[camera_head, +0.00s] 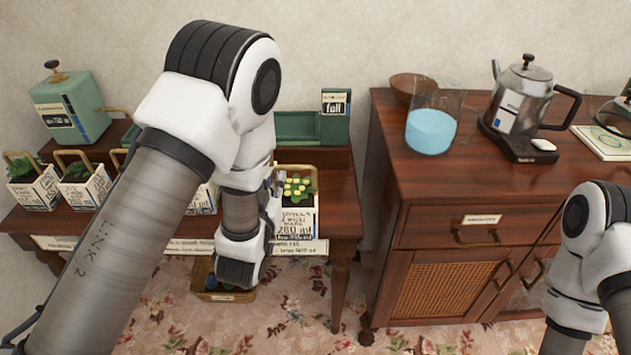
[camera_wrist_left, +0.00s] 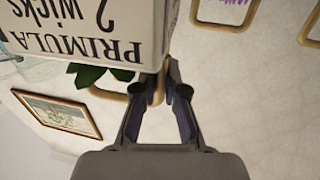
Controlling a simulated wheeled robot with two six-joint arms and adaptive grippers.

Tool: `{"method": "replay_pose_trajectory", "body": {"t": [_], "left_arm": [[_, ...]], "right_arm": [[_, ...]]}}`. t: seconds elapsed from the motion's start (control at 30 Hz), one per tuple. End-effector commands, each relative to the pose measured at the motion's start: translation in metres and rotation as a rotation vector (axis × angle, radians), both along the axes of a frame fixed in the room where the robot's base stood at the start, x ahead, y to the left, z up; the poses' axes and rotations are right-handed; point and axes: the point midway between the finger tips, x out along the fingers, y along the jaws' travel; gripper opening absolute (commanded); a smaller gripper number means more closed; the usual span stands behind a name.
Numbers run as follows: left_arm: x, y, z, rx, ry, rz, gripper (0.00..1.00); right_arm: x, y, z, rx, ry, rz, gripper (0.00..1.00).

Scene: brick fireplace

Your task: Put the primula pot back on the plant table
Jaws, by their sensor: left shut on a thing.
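The primula pot (camera_head: 298,222) is white with a printed label, yellow flowers and a tan handle. It shows at the plant table's right front, partly behind my left arm. My left gripper (camera_head: 272,180) is beside it and mostly hidden by its own wrist. In the left wrist view the pot's "PRIMULA 2 wicks" label (camera_wrist_left: 95,40) is upside down, and the gripper (camera_wrist_left: 170,88) is shut on the pot's handle. Whether the pot's base touches the table is hard to tell. The dark wooden plant table (camera_head: 343,200) stands against the wall. My right arm shows at the right, its gripper out of frame.
Several similar pots (camera_head: 35,188) stand in a row on the table's left. A green canister (camera_head: 68,108) and a green box marked "full" (camera_head: 335,118) stand behind. A wooden cabinet (camera_head: 480,190) with a kettle (camera_head: 525,95) is at right. A crate (camera_head: 222,290) lies below.

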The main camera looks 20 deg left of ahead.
Motion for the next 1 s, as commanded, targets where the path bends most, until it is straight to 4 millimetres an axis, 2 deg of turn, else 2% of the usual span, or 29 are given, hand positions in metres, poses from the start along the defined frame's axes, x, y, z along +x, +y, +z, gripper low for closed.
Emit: {"method": "replay_pose_trajectory", "body": {"t": [0.07, 0.6, 0.8, 1.0], "left_arm": [[0.013, -0.002, 0.004, 0.0, -0.007, -0.001, 0.0], [0.128, -0.02, -0.009, -0.001, -0.006, 0.0, 0.0], [0.144, -0.023, -0.013, -0.001, -0.004, 0.0, 0.0], [0.144, -0.023, -0.043, -0.001, -0.001, -0.001, 0.0]], "right_arm": [[0.0, 0.0, 0.005, 0.0, 0.0, 0.0, 0.35], [0.0, 0.0, 0.016, 0.0, 0.0, 0.0, 0.35], [0.0, 0.0, 0.017, 0.0, 0.0, 0.0, 0.35], [0.0, 0.0, 0.02, 0.0, 0.0, 0.0, 0.35]]}}
